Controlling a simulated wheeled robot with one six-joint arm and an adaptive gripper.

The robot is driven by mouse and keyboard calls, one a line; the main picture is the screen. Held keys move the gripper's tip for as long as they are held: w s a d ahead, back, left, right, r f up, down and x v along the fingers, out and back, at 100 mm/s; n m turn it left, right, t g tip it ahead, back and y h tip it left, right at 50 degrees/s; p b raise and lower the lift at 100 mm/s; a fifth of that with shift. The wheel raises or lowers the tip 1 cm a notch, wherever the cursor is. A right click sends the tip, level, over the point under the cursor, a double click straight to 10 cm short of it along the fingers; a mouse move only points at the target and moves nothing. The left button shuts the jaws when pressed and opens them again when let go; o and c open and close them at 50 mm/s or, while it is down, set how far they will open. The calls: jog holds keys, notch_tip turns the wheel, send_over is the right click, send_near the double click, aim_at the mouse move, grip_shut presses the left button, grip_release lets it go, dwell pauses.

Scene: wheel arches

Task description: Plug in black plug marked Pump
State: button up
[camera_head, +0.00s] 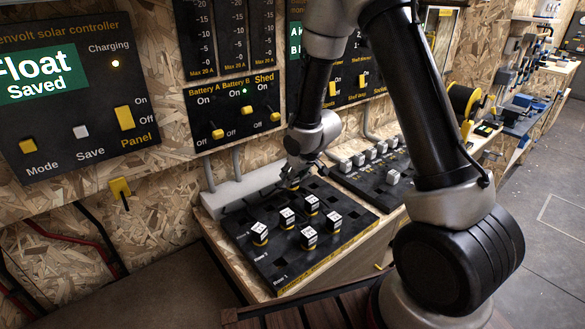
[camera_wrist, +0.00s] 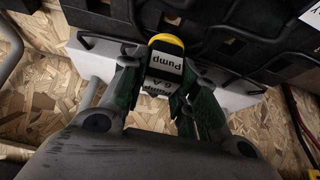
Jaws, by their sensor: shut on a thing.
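The black plug marked Pump (camera_wrist: 165,66) has a white label and a yellow rim. In the wrist view it sits between the fingers of my gripper (camera_wrist: 162,92), which is shut on it. In the head view my gripper (camera_head: 291,182) is low over the back part of the black socket board (camera_head: 340,255), near its far edge. A bit of yellow shows under the fingertips. I cannot tell whether the plug is in a socket or just above one.
Several white-topped plugs with yellow rims, one of them here (camera_head: 311,204), stand on the board. A second black board (camera_head: 372,178) with white-topped blocks lies to the right. A pale trunking (camera_head: 240,190) runs behind, below the switch panel (camera_head: 236,112).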

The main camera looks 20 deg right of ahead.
jog(key=shift+f, duration=0.45)
jog(key=shift+f, duration=0.25)
dwell(0.4)
jog(key=shift+f, duration=0.5)
jog(key=shift+f, duration=0.15)
jog(key=shift+f, duration=0.55)
jog(key=shift+f, duration=0.1)
dwell(0.4)
jog(key=o, duration=1.6)
jog(key=shift+c, duration=0.2)
